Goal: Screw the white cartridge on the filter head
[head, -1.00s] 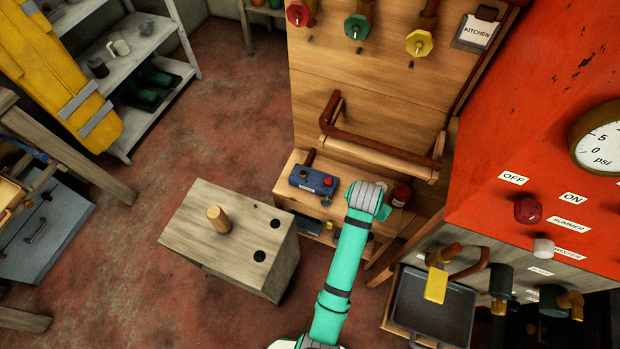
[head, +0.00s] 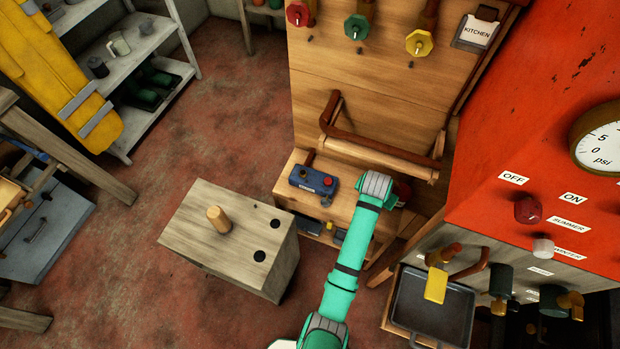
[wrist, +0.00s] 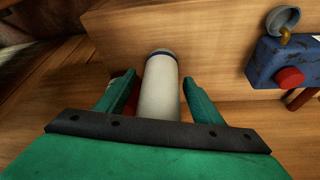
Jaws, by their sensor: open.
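The white cartridge (wrist: 160,88) is a pale cylinder with a dark blue band near its far end, seen in the wrist view. It lies between the two green fingers of my gripper (wrist: 160,80). The fingers are open, with a visible gap on either side of the far part of the cartridge. Its near end is hidden behind the dark bar of my gripper. In the head view my gripper is hidden behind my green arm. A blue unit with a red knob (head: 314,180) is on the wooden bench; it also shows in the wrist view (wrist: 284,62). I cannot tell whether it is the filter head.
A red object (head: 402,193) is partly hidden beside my arm; red also shows behind the left finger. A grey block with a peg (head: 200,245) stands left of the bench. A dark tray (head: 430,310) and red panel (head: 560,90) are at right. Open floor lies left.

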